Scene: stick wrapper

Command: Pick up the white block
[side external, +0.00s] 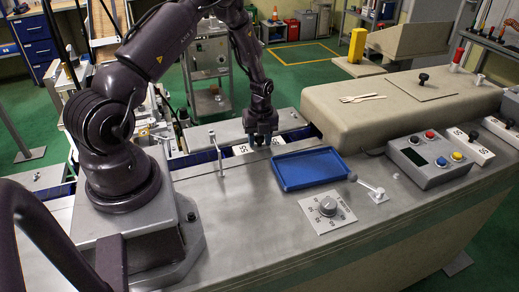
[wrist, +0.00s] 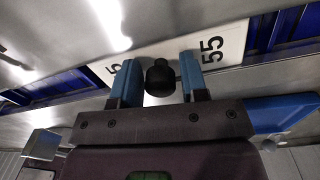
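A white block with black "55" markings and a black knob sits in the blue-edged slot of the grey bench. In the wrist view the white block (wrist: 224,42) runs across behind my fingers, and its black knob (wrist: 159,77) stands between them. My gripper (wrist: 160,82) has its two blue-grey fingers apart, one on each side of the knob, with a small gap visible at each side. In the side view my gripper (side external: 262,138) points down over the white block (side external: 243,149), hiding part of it and its knob.
A blue tray (side external: 308,169) lies on the bench just right of my gripper. A dial plate (side external: 328,208), a small lever (side external: 374,190) and a button box (side external: 433,157) stand farther right. A thin metal post (side external: 217,150) rises left of my gripper. A beige raised box (side external: 400,104) is behind.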

